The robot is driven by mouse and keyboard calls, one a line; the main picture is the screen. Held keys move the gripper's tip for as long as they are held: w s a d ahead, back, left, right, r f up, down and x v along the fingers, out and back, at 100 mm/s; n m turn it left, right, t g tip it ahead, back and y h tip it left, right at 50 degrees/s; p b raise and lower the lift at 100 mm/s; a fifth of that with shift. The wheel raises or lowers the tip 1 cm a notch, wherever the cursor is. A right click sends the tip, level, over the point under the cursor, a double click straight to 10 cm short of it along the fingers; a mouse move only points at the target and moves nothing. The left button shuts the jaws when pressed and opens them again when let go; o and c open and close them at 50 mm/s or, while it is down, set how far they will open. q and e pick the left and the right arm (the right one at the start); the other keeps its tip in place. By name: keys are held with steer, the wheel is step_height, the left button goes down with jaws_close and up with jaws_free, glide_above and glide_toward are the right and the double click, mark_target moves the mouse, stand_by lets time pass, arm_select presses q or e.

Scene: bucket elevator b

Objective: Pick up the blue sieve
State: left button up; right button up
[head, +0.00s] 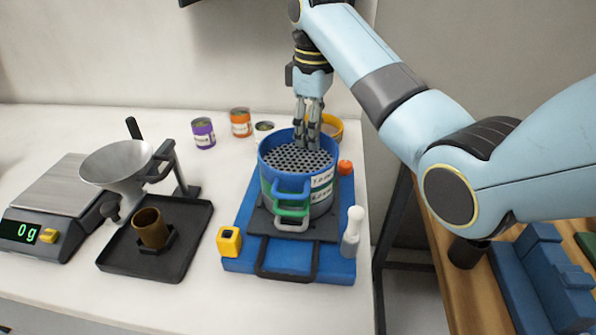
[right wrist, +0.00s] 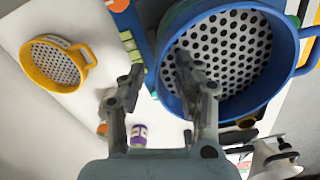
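The blue sieve (head: 290,182), with a perforated plate and a front handle, sits on top of a stack on a blue base (head: 343,265). A green-handled sieve (head: 292,209) and a grey handle (head: 291,225) show under it. My right gripper (head: 308,142) points down at the sieve's far rim. In the right wrist view my open right gripper (right wrist: 160,80) has one finger outside the blue rim and the other over the perforated plate; the blue sieve (right wrist: 166,96) lies partly between them. I cannot tell whether they touch it. My left gripper is not in view.
A yellow sieve (right wrist: 83,68) stands behind the stack. Purple (head: 203,133) and orange (head: 241,123) cans stand at the back. A scale (head: 50,190), funnel (head: 118,165) and black tray (head: 120,262) are left. A white-handled tool (head: 352,232) stands at the base's right edge.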

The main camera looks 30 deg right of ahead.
jaws_close()
steer(key=shift+r, duration=0.1)
stand_by(0.3)
